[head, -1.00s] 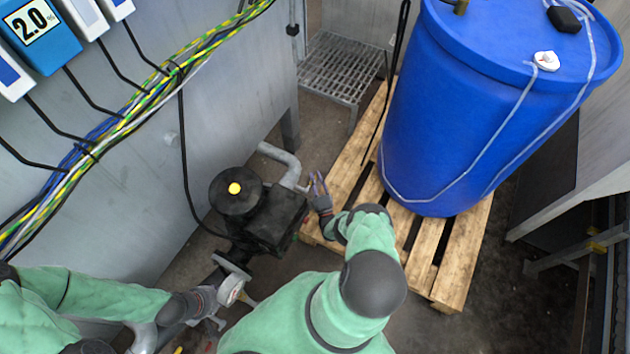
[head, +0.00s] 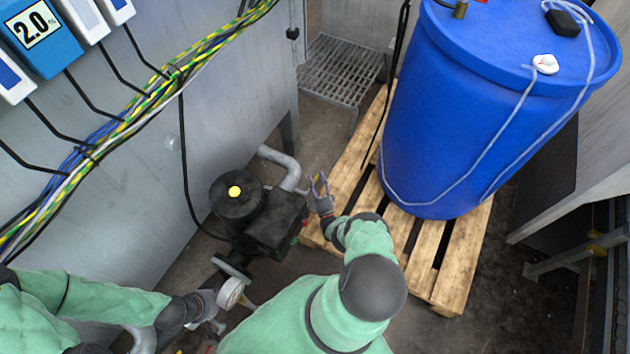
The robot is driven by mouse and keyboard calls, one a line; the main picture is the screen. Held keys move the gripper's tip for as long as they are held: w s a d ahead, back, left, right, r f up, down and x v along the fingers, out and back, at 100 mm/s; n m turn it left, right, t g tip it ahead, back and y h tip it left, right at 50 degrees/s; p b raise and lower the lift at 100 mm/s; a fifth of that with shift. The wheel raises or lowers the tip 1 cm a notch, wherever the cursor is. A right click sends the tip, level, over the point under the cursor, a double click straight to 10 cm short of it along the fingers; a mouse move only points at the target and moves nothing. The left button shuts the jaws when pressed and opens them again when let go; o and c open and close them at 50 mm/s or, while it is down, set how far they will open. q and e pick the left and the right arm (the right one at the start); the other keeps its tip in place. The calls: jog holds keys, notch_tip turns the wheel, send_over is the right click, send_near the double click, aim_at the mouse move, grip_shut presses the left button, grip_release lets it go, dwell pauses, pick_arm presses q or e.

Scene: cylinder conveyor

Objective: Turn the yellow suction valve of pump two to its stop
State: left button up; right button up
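A black pump (head: 275,228) stands on the floor left of the pallet, with a round black cap (head: 222,203) bearing a yellow dot. A grey bent pipe (head: 288,170) rises behind it. My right gripper (head: 319,182) is just right of the pump and pipe end, its two fingers spread apart in a V. A small yellowish patch shows by its fingers; I cannot tell whether it is the yellow valve's handle. My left gripper (head: 216,308) is low at the left, beside a round pale gauge-like part (head: 230,293); its fingers are too unclear to read.
A large blue drum (head: 455,130) stands on a wooden pallet (head: 455,265) at the right. Grey cabinet panels and a cable bundle (head: 130,115) line the left. A grated metal step (head: 340,70) is at the back.

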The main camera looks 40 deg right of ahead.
jog(key=shift+s+f, duration=0.15)
jog(key=s+a+f, duration=0.1)
jog(key=s+a, duration=0.1)
jog(key=s, duration=0.5)
jog(key=s+a+f, duration=0.1)
jog(key=s+a, duration=0.2)
jog(key=s, duration=0.5)
jog(key=shift+s+a, duration=0.2)
dwell(0.3)
